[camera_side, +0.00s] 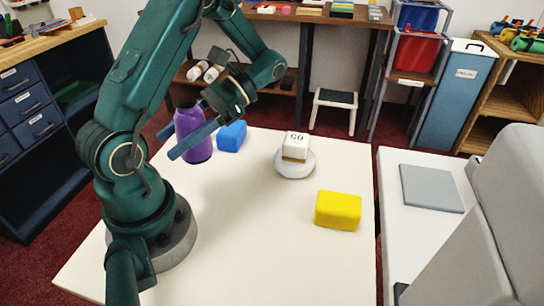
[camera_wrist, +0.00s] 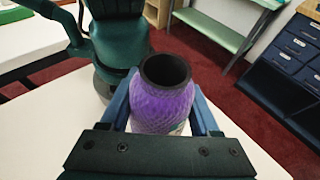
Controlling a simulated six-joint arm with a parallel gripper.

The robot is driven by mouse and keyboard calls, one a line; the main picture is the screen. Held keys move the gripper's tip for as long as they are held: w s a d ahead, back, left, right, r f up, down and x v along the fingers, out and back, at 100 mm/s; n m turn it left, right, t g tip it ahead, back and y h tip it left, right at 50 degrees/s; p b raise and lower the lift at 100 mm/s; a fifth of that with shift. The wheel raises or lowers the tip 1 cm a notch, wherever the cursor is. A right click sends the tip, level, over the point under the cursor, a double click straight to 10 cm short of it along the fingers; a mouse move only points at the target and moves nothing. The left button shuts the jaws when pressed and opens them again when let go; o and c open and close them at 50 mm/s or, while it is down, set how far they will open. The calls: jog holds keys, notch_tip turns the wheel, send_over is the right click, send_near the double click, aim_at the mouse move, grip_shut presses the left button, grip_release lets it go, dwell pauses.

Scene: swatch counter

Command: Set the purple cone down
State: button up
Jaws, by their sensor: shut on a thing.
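The purple cone (camera_side: 197,150) has a textured purple side and a dark, open top. It stands near upright between the blue fingers of my gripper (camera_side: 168,145), over the far left part of the white table (camera_side: 255,245). In the wrist view the purple cone (camera_wrist: 163,108) sits between the two fingers, which are shut on it. I cannot tell whether its base touches the table.
A blue block (camera_side: 231,137) lies just right of the cone. A white block marked GO (camera_side: 296,142) sits on a pale saucer (camera_side: 295,171). A yellow block (camera_side: 338,210) lies at the right. The table's middle and front are clear.

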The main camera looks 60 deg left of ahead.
jog(key=s+a+r+m+t+y, duration=0.25)
jog(key=a+m+y, duration=0.2)
jog(key=a, duration=0.25)
jog(key=s+a+r+m+t+y, duration=0.1)
jog(key=a+r+m+t+y, duration=0.25)
jog(key=a+m, duration=0.2)
jog(key=s+a+r+m+t+y, duration=0.2)
jog(key=a+m+y, duration=0.25)
jog(key=a, duration=0.35)
jog(key=shift+n+y, duration=0.25)
jog(key=shift+y, duration=0.1)
jog(key=w+f, duration=0.5)
jog(key=f, duration=0.1)
jog(key=w+f, duration=0.6)
jog(key=shift+w+f, duration=0.25)
jog(key=shift+d+f, duration=0.1)
jog(key=shift+f, duration=1.85)
jog(key=shift+f, duration=0.1)
jog(key=o, duration=1.5)
jog(key=shift+c, duration=0.2)
